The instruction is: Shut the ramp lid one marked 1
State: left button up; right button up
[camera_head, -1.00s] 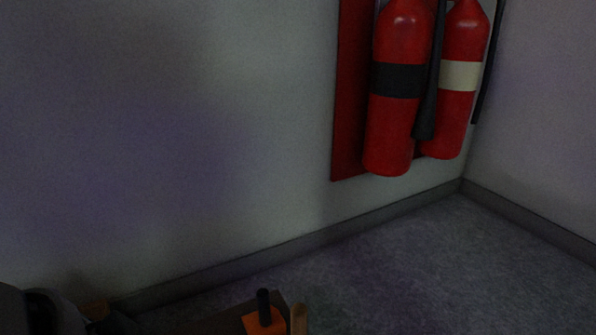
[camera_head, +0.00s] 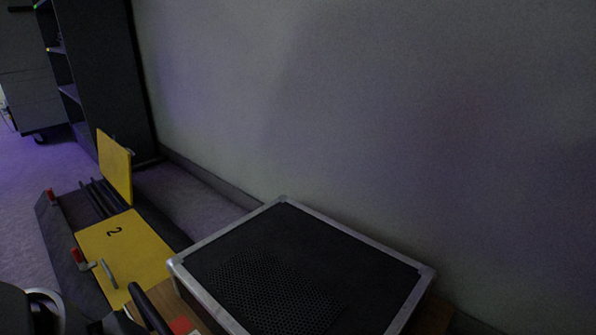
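A dark cable ramp (camera_head: 66,223) lies on the floor at the left. One yellow lid (camera_head: 116,166) stands open, roughly upright, at its far end; no number shows on the face I see. Several black cables (camera_head: 100,197) lie in the channel beside it. The nearer yellow lid (camera_head: 135,250), marked 2, lies flat and shut. A red-tipped latch (camera_head: 51,196) sits on the ramp's left edge by the open lid, and another (camera_head: 79,258) by lid 2. Neither of my grippers shows; only part of my own body is at the bottom left.
A black case (camera_head: 330,260) with metal edges fills the bottom middle, on a wooden surface (camera_head: 437,314). A black-handled tool (camera_head: 149,308) lies left of it. A dark shelf rack (camera_head: 105,80) stands behind the ramp. Purple-lit floor (camera_head: 25,190) left of the ramp is clear.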

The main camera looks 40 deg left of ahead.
aim_at(114, 164)
jog(key=u, duration=2.35)
